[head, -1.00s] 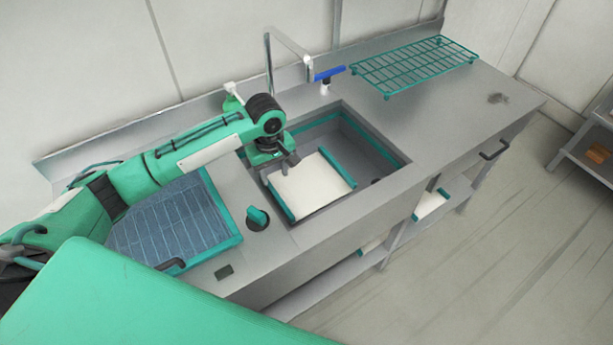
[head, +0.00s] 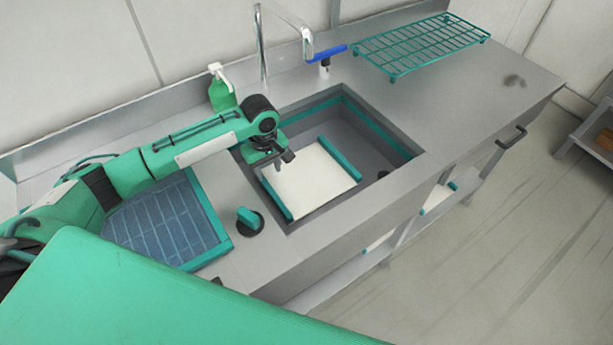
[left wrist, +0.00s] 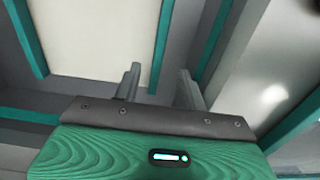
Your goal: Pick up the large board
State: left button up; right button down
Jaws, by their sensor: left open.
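The large board (head: 313,181) is a white rectangle with green strips along two opposite edges. It lies in the sink basin (head: 391,140). My left gripper (head: 283,162) is above the board's left part, close to its left green strip. In the left wrist view the board (left wrist: 95,35) fills the upper left, and one of its green strips (left wrist: 162,45) runs just above the gap between the fingers. The left gripper (left wrist: 160,85) is open, its two fingers apart with nothing between them. Whether a finger touches the board cannot be told. My right gripper is not in view.
A faucet (head: 262,45) and a green spray bottle (head: 221,92) stand behind the sink. A blue-handled tool (head: 326,53) and a green wire rack (head: 420,45) are on the counter to the right.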

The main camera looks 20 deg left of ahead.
pick_arm(q)
send_over(271, 191)
notch_tip(271, 191, down, 4)
jog(key=shift+w+f, duration=0.1)
jog(key=shift+f, duration=0.15)
notch_tip(271, 191, down, 4)
jog(key=shift+f+p, duration=0.1)
jog(key=shift+p, duration=0.7)
jog(key=shift+f, duration=0.5)
grip_shut()
